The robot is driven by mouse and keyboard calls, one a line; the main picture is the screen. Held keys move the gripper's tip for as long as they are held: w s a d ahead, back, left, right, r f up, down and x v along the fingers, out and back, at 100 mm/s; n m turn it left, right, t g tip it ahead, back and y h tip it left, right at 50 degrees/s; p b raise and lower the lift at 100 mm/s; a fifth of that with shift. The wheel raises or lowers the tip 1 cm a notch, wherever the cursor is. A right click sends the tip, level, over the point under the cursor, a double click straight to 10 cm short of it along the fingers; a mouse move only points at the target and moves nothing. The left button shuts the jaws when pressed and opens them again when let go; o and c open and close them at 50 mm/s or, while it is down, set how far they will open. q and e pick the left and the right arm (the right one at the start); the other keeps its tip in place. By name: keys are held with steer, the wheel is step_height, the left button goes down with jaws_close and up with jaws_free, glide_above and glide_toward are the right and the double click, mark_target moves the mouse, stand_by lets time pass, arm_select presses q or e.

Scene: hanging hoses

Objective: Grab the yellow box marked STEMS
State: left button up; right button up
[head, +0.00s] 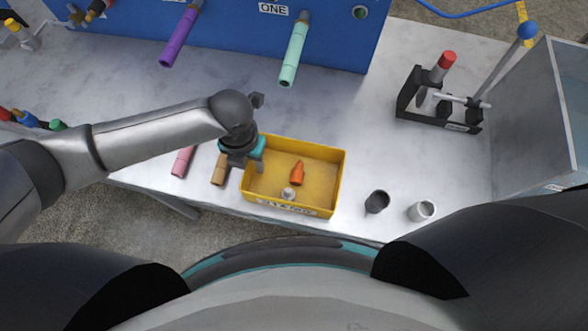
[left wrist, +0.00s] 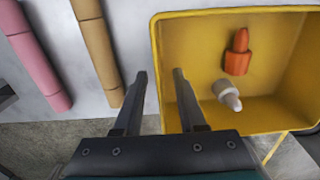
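The yellow box (head: 333,185) stands on the grey bench near its front edge, with a label on its near wall that is hard to read. An orange piece (head: 297,173) and a small whitish piece (head: 288,193) lie in it. My left gripper (head: 246,167) is at the box's left end. In the left wrist view, its two fingers (left wrist: 160,75) are apart, one on each side of the box's left wall (left wrist: 157,50). Contact with the wall cannot be told. My right gripper is not in view.
A pink hose piece (head: 182,162) and a tan one (head: 220,170) lie left of the box. A dark cup (head: 377,201) and a white cup (head: 421,211) stand to its right. A black lever stand (head: 440,105) is at the right. A blue panel (head: 240,28) stands behind.

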arm_select(q)
steer(key=shift+f, duration=0.5)
jaws_close()
stand_by(1.1)
